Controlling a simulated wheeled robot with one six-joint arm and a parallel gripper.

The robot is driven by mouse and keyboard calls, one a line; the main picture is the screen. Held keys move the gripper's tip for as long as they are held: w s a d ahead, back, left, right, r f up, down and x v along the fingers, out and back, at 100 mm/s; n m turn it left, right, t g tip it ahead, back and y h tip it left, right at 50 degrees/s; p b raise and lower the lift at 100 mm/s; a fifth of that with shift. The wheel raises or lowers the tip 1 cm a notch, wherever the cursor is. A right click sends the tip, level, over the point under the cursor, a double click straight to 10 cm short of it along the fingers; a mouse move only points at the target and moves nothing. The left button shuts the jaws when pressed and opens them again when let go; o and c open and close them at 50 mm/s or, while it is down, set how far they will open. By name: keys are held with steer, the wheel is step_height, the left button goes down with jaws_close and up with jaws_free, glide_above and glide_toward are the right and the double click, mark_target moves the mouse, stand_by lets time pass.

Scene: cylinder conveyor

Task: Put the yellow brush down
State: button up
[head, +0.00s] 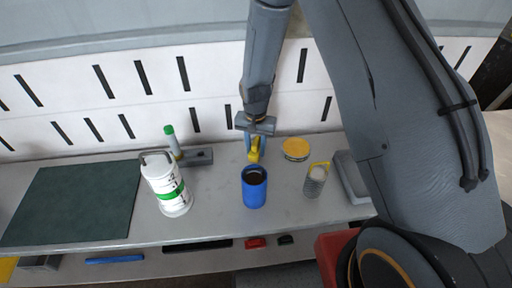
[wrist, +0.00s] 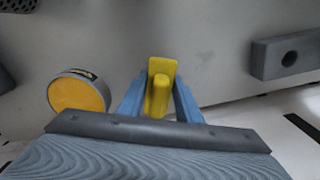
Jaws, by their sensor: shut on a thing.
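The yellow brush (wrist: 159,92) is held between the two blue-grey fingers of my gripper (wrist: 160,100) in the wrist view. In the head view my gripper (head: 255,146) points down over the back part of the bench, behind the blue cup, with the yellow brush (head: 254,155) at its fingertips. The gripper is shut on the brush. I cannot tell whether the brush touches the bench top.
A blue cup (head: 255,190) with dark contents stands just in front. A yellow-topped round tin (head: 296,149) and a wire-handled cylinder (head: 316,182) are to the right. A white bottle (head: 165,186), a green-capped tube (head: 172,141) in a grey holder (head: 199,158) and a green mat (head: 75,205) are left.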

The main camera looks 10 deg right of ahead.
mark_target(255, 143)
steer(key=shift+f, duration=0.15)
steer(key=o, duration=0.9)
steer(key=shift+o, duration=0.2)
step_height(255, 143, up, 12)
steer(key=b, duration=0.3)
steer(key=shift+b, duration=0.3)
steer(key=s+d+r+n, duration=0.2)
steer(key=s+d+r, duration=0.2)
steer(key=s, duration=0.4)
steer(key=s+d+r+n+t, duration=0.1)
steer(key=s+d+r+n, duration=0.1)
steer(key=s+d+r, duration=0.2)
steer(key=s+d, duration=0.3)
steer(key=s, duration=0.2)
steer(key=shift+s+d, duration=0.15)
steer(key=shift+d, duration=0.1)
